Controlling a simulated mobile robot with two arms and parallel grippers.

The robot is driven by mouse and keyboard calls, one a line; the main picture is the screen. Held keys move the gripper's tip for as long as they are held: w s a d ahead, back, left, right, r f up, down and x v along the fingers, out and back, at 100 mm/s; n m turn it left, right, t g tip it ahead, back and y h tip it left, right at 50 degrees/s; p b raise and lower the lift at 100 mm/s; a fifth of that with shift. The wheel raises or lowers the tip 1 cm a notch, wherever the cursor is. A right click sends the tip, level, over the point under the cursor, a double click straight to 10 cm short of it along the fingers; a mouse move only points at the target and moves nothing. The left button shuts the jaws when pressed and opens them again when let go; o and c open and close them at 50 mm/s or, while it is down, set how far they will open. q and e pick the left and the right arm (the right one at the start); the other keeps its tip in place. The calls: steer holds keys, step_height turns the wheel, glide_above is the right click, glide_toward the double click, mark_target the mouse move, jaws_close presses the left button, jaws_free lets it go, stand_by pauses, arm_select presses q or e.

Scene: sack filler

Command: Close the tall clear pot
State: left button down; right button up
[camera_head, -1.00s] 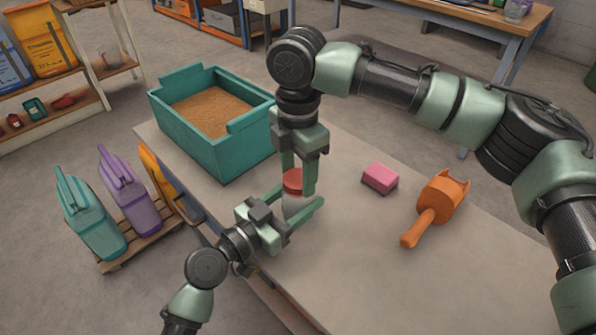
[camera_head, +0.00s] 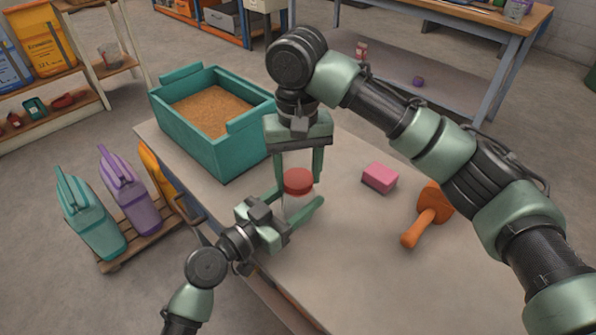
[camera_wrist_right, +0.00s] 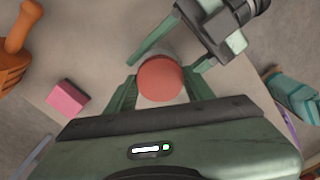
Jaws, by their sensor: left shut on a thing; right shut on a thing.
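The tall clear pot (camera_head: 297,208) stands upright on the table, with a red lid (camera_head: 298,182) on its top. The lid also shows from above in the right wrist view (camera_wrist_right: 160,80). My left gripper (camera_head: 299,199) is shut on the pot's body from the side, low down. My right gripper (camera_head: 298,177) comes from above and is shut on the red lid, one finger on each side. The pot's body is partly hidden by my left fingers. I cannot tell how tightly the lid sits.
A teal bin (camera_head: 220,150) of brown grain stands at the table's back left. A pink sponge (camera_head: 380,178) and an orange scoop (camera_head: 424,220) lie to the right of the pot. The front table area is clear.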

steer(key=o, duration=1.5)
steer(key=shift+o, duration=0.2)
steer(key=shift+r, duration=2.3)
steer(key=shift+c, duration=0.3)
steer(key=n, duration=0.3)
steer(key=shift+r+n, duration=0.3)
steer(key=shift+r, duration=0.1)
steer(key=n, duration=0.2)
steer(key=r+n, duration=0.1)
steer(key=shift+n, duration=0.4)
steer(key=n, duration=0.4)
steer(key=shift+r, duration=0.4)
steer(key=n, duration=0.4)
steer(key=shift+r, duration=0.4)
